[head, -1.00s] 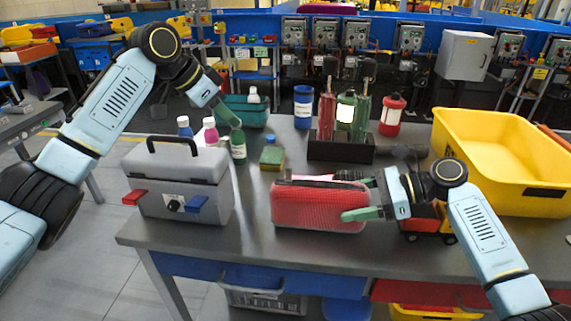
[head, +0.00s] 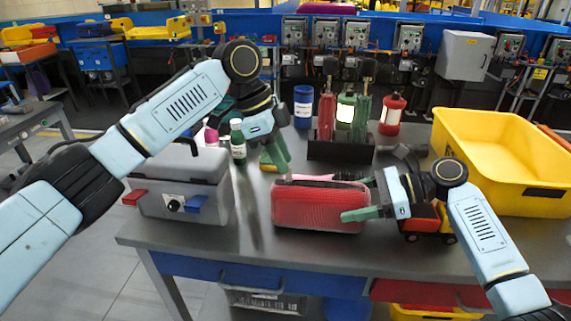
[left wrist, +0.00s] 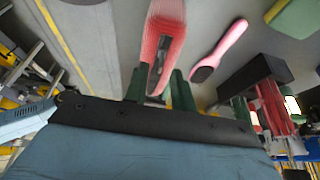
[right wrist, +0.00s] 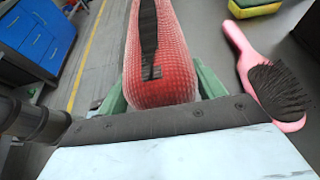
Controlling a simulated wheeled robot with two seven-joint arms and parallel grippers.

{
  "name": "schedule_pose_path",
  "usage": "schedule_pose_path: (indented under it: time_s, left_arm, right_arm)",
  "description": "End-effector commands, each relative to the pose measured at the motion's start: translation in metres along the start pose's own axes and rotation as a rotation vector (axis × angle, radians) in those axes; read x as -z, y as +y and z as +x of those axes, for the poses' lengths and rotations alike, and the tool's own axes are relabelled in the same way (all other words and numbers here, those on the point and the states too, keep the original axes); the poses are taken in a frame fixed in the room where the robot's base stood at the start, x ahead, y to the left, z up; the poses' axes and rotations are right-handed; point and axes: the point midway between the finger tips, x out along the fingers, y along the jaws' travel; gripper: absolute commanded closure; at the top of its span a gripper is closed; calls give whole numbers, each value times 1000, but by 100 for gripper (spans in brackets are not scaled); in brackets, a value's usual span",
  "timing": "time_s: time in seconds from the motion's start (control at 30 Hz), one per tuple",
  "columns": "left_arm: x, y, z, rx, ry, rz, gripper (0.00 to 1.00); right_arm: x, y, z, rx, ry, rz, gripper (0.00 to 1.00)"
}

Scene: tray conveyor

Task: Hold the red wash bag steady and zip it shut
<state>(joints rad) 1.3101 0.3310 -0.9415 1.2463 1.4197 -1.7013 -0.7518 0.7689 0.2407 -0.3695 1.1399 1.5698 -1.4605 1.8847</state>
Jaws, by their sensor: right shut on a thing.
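The red wash bag (head: 320,209) lies on the grey table. A dark opening or zip strip runs along its top in the right wrist view (right wrist: 148,30), with a dark tab near the close end. My right gripper (head: 366,200) is shut on the bag's right end, one finger on each side. My left gripper (head: 280,170) points down near the bag's left end, behind and above it in the head view. Its fingers are apart, and the bag (left wrist: 165,30) shows ahead of and between them in the left wrist view. I cannot tell whether they touch it.
A pink hairbrush (right wrist: 262,75) lies close behind the bag. A sponge (head: 266,162) is behind my left gripper. A grey toolbox (head: 180,185) stands left, a bottle rack (head: 340,150) behind, a toy truck (head: 428,226) and yellow tub (head: 500,185) right.

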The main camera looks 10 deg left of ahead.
Motion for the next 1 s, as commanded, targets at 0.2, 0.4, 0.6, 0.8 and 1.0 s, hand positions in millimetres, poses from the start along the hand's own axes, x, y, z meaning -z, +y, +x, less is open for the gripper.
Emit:
schedule_pose_path:
  time_s: [0.2,0.4,0.6,0.8,1.0]
  left_arm:
    - [0,0,22,0,0,-1,75]
    - [0,0,25,1,1,-1,75]
    - [0,0,24,1,1,-1,84]
    - [0,0,24,1,1,-1,100]
    - [0,0,24,1,1,-1,100]
  right_arm:
    - [0,0,0,0,0,0,66]
    - [0,0,0,0,0,0,66]
    - [0,0,0,0,0,0,66]
    - [0,0,0,0,1,0,66]
    - [0,0,0,0,1,1,66]
